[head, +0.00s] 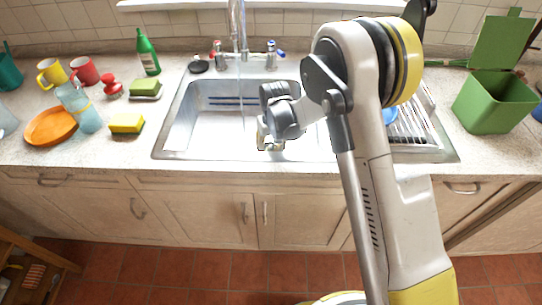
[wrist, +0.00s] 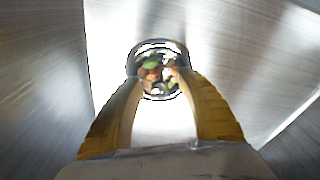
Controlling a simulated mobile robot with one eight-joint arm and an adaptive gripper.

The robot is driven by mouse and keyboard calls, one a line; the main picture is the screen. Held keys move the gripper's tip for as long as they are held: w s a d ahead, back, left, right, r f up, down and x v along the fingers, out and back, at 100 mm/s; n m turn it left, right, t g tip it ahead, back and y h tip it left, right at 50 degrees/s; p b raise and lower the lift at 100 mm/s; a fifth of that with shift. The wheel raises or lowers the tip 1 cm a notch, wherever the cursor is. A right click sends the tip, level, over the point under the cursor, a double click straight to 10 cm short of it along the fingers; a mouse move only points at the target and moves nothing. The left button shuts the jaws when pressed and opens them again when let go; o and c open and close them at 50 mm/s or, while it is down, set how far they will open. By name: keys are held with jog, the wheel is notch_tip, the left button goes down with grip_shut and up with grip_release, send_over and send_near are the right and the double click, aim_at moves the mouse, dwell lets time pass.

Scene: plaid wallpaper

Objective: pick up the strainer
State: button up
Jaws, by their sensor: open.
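The strainer (wrist: 158,64) shows in the wrist view as a round, shiny metal rim with green and brownish scraps inside. It lies ahead of my gripper (wrist: 160,84), between the tips of the two yellow fingers. The fingers are open, one tip on each side of its near part; I cannot tell whether they touch it. In the head view my gripper (head: 270,140) points down inside the metal sink (head: 190,135). I cannot make out the strainer there, where my arm and gripper block part of the sink.
Water runs from the faucet (head: 238,25) into the sink. A green bin (head: 493,105) stands at right.

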jog(key=shift+r, duration=0.1)
grip_shut()
dwell(0.3)
